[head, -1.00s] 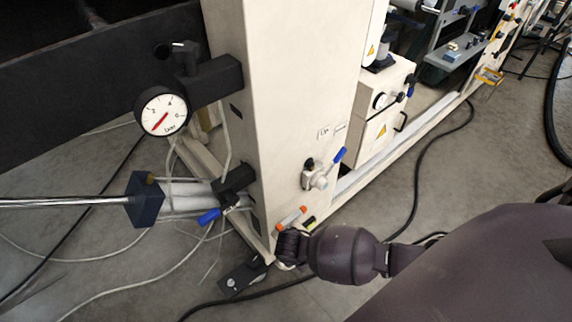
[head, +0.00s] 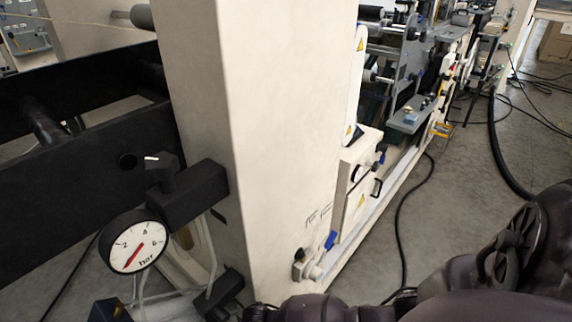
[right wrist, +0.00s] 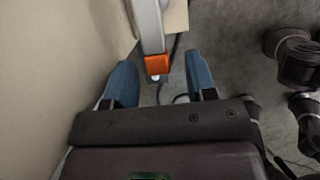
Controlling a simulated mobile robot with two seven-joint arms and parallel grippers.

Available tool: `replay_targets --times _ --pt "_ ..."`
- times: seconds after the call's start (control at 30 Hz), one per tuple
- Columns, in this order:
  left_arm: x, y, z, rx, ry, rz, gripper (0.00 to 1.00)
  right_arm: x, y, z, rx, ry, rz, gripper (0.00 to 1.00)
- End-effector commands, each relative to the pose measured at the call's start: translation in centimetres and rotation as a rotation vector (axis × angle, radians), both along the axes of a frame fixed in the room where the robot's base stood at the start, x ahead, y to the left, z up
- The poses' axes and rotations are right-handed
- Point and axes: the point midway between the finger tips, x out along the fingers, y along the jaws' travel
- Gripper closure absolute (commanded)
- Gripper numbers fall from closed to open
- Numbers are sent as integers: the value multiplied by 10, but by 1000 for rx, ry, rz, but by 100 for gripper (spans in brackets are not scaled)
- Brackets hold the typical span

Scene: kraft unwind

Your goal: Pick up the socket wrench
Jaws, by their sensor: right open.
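My right gripper (right wrist: 160,76) shows in the right wrist view, with its two blue fingers apart. A pale grey bar with an orange end (right wrist: 157,64) reaches down from the top into the space between the fingers. It may be the socket wrench, but I cannot tell for sure. I see clear gaps between the orange end and both fingers. In the head view my right arm fills the bottom right, and its gripper is not visible there. My left gripper is not in view.
A cream machine column (head: 265,130) stands close ahead. A valve with a blue handle (head: 308,264) juts from the column's lower right. A black cable (head: 400,215) lies on the open floor (head: 455,195) at right.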

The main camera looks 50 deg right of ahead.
Motion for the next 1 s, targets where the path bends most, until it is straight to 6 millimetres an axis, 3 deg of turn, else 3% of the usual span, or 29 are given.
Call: replay_targets --times 0.37,0.63,0.7,0.8,1.0 --pt "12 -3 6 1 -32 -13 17 1 -22 0 0 1 -1 49" --pt "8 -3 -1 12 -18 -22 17 3 -61 -2 -1 4 -1 49" --pt "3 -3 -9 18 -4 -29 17 0 -64 -17 0 11 -1 49" --pt "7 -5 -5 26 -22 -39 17 1 -67 -29 0 9 -1 49" --pt "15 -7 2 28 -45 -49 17 5 -69 -28 1 -1 0 49"
